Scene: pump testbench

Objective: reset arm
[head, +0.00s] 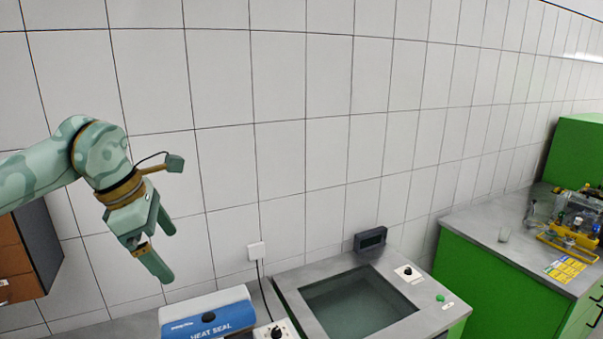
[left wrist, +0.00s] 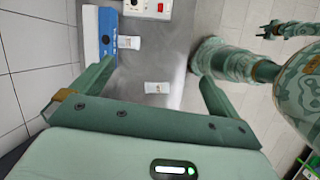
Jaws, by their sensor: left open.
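My left gripper (head: 166,254) is raised in front of the tiled wall at the left of the head view, above the bench and away from it. Its two fingers are spread apart and hold nothing. In the left wrist view the open fingers (left wrist: 150,80) frame the grey bench top from above. Part of my own patterned body shows at the right of the left wrist view.
A blue and white heat sealer (head: 208,318) stands below my left gripper. A sunken basin (head: 360,303) lies right of it. A green cabinet (head: 500,280) carries a yellow-framed apparatus (head: 578,222). A small white packet (left wrist: 158,88) lies on the bench. A brown box (head: 15,260) is at left.

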